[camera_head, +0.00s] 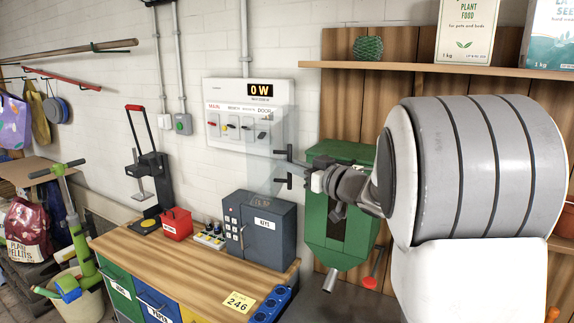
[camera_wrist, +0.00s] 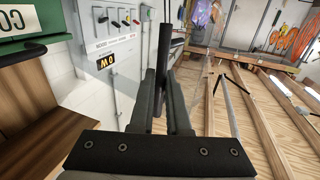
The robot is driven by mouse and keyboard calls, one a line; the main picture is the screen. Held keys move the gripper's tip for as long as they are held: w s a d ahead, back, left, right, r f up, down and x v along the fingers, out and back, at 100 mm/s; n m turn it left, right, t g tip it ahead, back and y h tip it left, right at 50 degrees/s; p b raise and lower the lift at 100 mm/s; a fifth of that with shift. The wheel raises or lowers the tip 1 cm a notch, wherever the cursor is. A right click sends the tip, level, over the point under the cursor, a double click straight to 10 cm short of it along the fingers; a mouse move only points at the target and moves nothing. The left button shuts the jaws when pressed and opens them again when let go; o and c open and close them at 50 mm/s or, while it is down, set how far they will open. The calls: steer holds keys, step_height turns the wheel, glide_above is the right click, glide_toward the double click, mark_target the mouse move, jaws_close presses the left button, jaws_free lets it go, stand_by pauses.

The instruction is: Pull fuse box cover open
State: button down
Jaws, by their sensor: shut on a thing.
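The fuse box (camera_head: 222,128) is a white panel on the brick wall with a row of switches and a "0 W" display. It also shows in the wrist view (camera_wrist: 112,48). Its clear cover (camera_head: 270,165) stands swung outward from the panel, toward my arm. The cover has a dark bar handle (camera_head: 289,181) near its outer edge. My gripper (camera_head: 300,172) is shut on this handle, and the wrist view shows the dark bar (camera_wrist: 165,45) between my fingers (camera_wrist: 162,95). My gripper partly hides the handle's middle in the head view.
Below is a wooden workbench (camera_head: 190,264) with a grey key box (camera_head: 260,232), a red box (camera_head: 177,224) and a yellow note (camera_head: 239,301). A green machine (camera_head: 335,225) stands close behind my wrist. A wooden shelf (camera_head: 400,67) is above.

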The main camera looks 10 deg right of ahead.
steer(key=shift+d+r, duration=0.1)
steer(key=shift+r, duration=0.2)
steer(key=c, duration=1.2)
jaws_free()
steer(key=shift+c, duration=0.2)
steer(key=o, duration=0.4)
steer(key=shift+f, duration=0.25)
steer(key=shift+c, duration=0.2)
steer(key=b+v, duration=0.3)
steer(key=v, duration=1.4)
steer(key=shift+s, duration=0.2)
